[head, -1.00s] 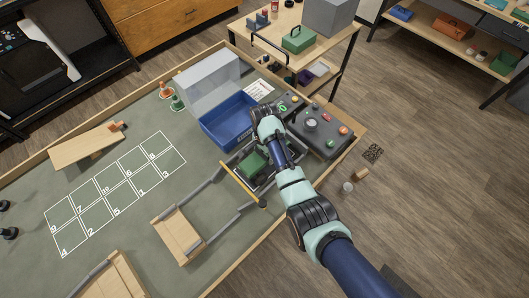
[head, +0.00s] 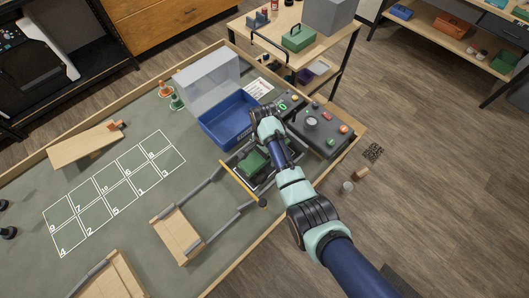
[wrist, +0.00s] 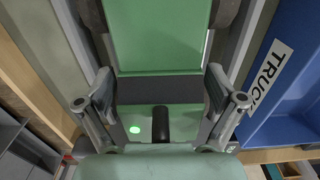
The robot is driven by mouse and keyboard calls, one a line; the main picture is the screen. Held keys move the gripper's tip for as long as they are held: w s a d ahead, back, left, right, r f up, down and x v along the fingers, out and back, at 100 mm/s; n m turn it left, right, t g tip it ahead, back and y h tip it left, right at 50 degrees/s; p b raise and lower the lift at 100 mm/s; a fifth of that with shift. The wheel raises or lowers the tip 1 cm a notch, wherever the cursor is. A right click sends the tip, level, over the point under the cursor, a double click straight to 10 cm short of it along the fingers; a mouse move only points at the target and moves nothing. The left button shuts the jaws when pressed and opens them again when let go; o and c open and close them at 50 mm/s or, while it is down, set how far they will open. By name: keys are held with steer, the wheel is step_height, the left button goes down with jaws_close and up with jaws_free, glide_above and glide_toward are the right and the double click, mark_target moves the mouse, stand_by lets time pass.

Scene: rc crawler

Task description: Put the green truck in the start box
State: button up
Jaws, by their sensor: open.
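The green truck (head: 252,163) is at a narrow grey-walled bay (head: 232,160) with a yellow bar (head: 240,185) across its front, near the board's right edge. This bay looks like the start box, but no label on it is readable. In the wrist view, the truck's flat green top (wrist: 158,45) fills the upper middle, with dark wheels at its sides. My gripper (wrist: 161,92) is open, with one finger on each side of the truck's lower green part. I see no clear grip contact. In the head view, my arm hides the fingers and part of the truck.
A blue bin (head: 226,123) labelled TRUCK in the wrist view stands beside the bay. A dark control box (head: 322,130) with buttons is to the right. Wooden ramps (head: 178,237) with grey rails lie in front. The numbered white grid (head: 115,192) is clear.

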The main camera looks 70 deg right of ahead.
step_height(320, 180, up, 13)
steer(key=shift+r+p, duration=0.2)
steer(key=shift+p, duration=0.65)
steer(key=w+a+r+n+t+h, duration=0.1)
steer(key=w+a+r+n+t, duration=0.15)
steer(key=w+a+n, duration=0.5)
steer(key=w+a+r+n+t+h, duration=0.25)
steer(key=w+a, duration=0.25)
steer(key=a, duration=0.6)
steer(key=s+a+r+n+t+y, duration=0.1)
steer(key=a+r+n+t, duration=0.3)
steer(key=a, duration=0.7)
steer(key=s+a+r+n+t+y, duration=0.2)
steer(key=s+a+r+n+t, duration=0.1)
steer(key=a+r+n, duration=0.5)
steer(key=a+n, duration=0.1)
steer(key=a, duration=0.2)
steer(key=shift+s+t, duration=0.2)
steer(key=shift+t, duration=0.2)
steer(key=shift+r+y, duration=0.1)
steer(key=shift+y, duration=0.15)
